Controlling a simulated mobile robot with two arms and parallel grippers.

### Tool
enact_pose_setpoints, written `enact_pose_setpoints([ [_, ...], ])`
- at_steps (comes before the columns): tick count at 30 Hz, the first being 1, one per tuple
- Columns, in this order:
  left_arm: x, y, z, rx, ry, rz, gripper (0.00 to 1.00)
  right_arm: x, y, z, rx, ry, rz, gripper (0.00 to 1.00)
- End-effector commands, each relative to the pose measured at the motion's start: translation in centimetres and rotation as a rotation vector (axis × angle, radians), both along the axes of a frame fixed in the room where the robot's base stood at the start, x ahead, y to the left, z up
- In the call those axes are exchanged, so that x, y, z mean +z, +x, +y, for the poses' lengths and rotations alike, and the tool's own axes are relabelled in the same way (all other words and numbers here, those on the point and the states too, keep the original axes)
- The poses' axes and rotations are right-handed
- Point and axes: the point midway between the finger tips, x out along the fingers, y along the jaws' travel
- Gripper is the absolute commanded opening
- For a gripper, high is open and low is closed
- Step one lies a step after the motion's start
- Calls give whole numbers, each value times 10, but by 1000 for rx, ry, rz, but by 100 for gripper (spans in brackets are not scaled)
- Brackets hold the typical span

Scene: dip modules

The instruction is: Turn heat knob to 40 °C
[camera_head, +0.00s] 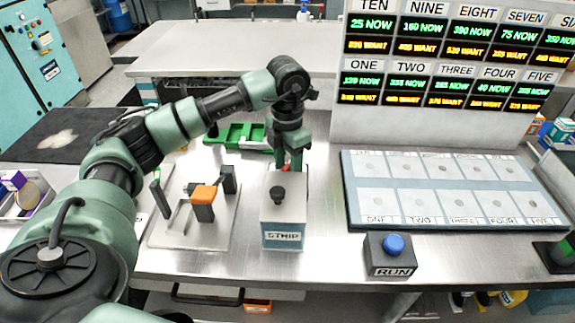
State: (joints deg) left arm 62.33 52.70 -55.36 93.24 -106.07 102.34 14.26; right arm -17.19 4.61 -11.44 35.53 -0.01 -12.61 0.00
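A white and blue box (283,222) with a label that reads like STRIP stands at the middle of the bench. A black knob (278,194) sits on its top, near the front. No knob with a readable heat label or 40 °C mark shows, so I cannot tell whether this is the heat knob. My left gripper (291,164) points down over the back of the box, behind the black knob and apart from it in the picture. A small red part (287,168) shows by its fingertips. The finger gap is too small to read. My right gripper is not in view.
A fixture with an orange-topped block (204,194) stands left of the box. A RUN box with a blue button (393,244) is at the front right, before a numbered tray (353,208). A green tray (236,133) lies behind. A NOW/WANT display board (450,128) stands at the back.

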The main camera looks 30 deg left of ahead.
Motion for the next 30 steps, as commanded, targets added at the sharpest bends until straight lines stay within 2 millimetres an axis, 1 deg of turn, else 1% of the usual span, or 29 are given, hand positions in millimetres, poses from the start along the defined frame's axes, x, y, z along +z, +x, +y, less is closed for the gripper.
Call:
enact_pose_setpoints([
  [2,0,0,0,0,0,0,48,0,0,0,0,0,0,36],
  [5,8,0,0,0,0,-1,48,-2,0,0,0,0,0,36],
  [8,22,1,0,0,0,-4,48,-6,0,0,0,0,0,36],
  [12,47,1,0,0,-1,-4,48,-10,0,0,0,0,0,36],
  [15,62,1,0,0,0,-3,48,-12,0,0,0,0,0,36],
  [18,72,0,0,0,-1,-2,48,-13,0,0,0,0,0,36],
  [22,78,0,0,0,0,-1,48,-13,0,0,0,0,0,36],
  [30,79,0,0,2,0,0,48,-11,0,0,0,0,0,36],
])
